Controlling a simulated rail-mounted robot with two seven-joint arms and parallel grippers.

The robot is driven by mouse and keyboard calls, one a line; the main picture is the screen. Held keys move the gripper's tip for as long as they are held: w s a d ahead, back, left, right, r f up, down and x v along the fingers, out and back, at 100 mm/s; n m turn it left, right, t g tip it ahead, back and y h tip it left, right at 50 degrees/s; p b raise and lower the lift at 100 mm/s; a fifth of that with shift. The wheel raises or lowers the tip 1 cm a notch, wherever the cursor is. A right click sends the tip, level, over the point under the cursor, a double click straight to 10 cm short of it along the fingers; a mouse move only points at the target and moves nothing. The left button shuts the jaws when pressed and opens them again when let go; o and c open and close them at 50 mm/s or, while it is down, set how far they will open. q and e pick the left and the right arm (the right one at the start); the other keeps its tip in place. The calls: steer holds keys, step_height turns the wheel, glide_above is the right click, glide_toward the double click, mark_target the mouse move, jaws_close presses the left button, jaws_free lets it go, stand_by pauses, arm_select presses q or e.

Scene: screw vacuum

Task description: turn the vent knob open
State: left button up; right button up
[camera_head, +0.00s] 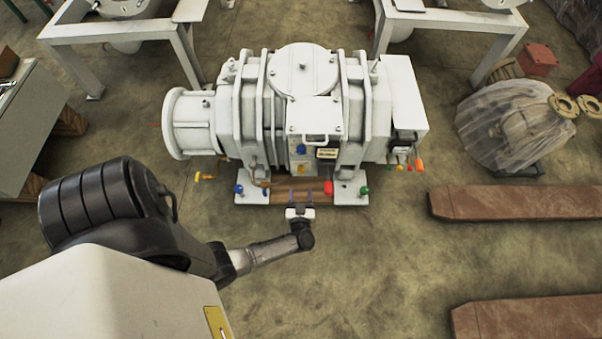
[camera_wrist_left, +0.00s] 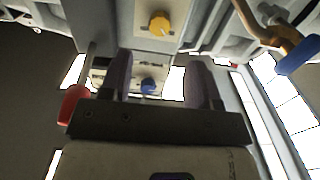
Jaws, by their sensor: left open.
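The white screw vacuum pump (camera_head: 303,70) stands on the floor. On its front are a blue knob (camera_head: 300,149) and a yellow patch below it. The left wrist view shows a yellow knob (camera_wrist_left: 159,24) at the top and a blue knob (camera_wrist_left: 149,86) between the finger outlines, on pale plates. I cannot tell which is the vent knob. My left gripper (camera_head: 302,197) is low in front of the pump. Its two dark fingers (camera_wrist_left: 161,80) are apart, with nothing held. Contact with the blue knob cannot be made out. My right gripper is out of view.
A red knob (camera_head: 328,187) and green knob (camera_head: 364,190) sit right of my gripper, a blue one (camera_head: 238,188) left. An orange pipe with blue handle (camera_wrist_left: 298,54) is upper right in the wrist view. Brown beams (camera_head: 515,203) lie at right. The front floor is clear.

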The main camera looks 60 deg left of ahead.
mark_target(301, 172)
arm_select(q)
steer(key=b+x, duration=0.2)
steer(key=x, duration=0.5)
steer(key=shift+b+x, duration=0.45)
steer(key=shift+x, duration=0.55)
